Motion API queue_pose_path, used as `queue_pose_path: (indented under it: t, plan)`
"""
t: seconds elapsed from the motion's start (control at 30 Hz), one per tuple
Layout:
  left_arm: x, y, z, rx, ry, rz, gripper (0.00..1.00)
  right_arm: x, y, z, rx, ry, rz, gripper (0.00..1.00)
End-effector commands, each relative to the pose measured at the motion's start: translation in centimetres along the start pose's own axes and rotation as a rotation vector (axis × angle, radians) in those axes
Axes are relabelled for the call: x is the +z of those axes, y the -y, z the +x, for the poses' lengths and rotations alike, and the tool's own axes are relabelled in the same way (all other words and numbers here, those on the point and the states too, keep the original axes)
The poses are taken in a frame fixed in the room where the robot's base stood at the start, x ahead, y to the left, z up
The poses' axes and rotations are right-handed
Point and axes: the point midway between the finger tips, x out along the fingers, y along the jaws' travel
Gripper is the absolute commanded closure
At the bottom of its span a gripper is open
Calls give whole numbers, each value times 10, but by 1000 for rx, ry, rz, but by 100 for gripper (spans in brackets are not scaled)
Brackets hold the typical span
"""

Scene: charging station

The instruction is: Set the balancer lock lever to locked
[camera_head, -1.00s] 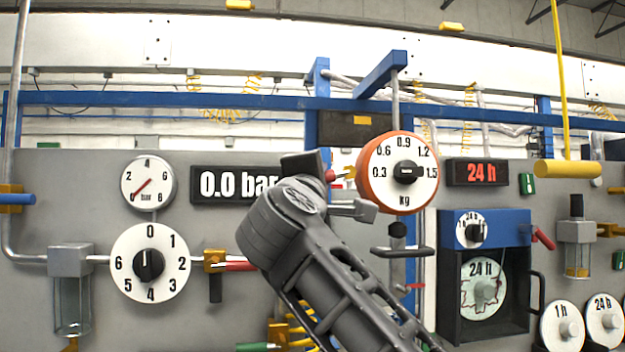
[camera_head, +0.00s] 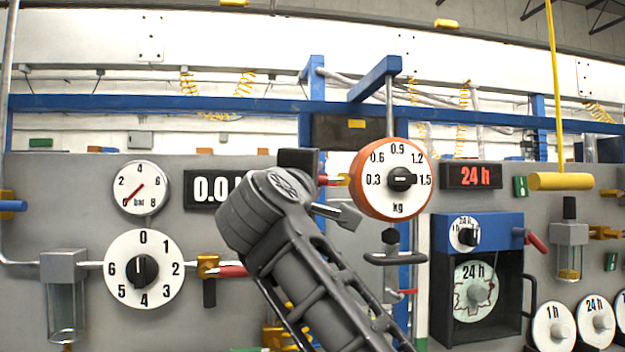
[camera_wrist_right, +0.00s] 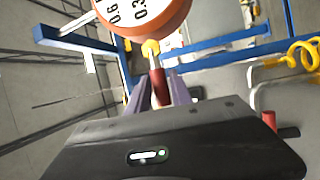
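The balancer (camera_head: 391,178) is an orange-rimmed round dial marked in kg, hanging from the blue frame. Its lock lever (camera_head: 327,181) is a short red handle on a yellow mount, sticking out to the dial's left. In the right wrist view the red lever (camera_wrist_right: 159,86) lies between the two grey-purple fingers of my right gripper (camera_wrist_right: 162,88). The fingers sit close on both sides of it; whether they press on it is unclear. In the head view my right gripper's dark body (camera_head: 298,162) is just left of the lever, and its fingers are mostly hidden. My left gripper is not in view.
A pressure gauge (camera_head: 141,188), a numbered dial (camera_head: 143,271) and a partly covered display (camera_head: 204,190) are left of my right arm. A red-handled valve (camera_head: 207,268) is close to the arm. A blue timer box (camera_head: 484,231) stands at right. A black handle (camera_head: 395,259) is below the balancer.

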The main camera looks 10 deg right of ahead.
Motion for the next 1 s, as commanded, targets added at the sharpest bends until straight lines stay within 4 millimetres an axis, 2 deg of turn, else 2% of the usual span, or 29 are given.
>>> queue_pose_path:
  t: [0.37, 0.8, 1.0]
  plan:
    - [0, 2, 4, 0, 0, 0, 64, 0, 2, -6, 0, -1, -1, 72]
    - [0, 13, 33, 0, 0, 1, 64, 0, 3, -70, 1, -2, 0, 72]
    - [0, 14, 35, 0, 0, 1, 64, 0, 0, -79, 0, 0, 0, 72]
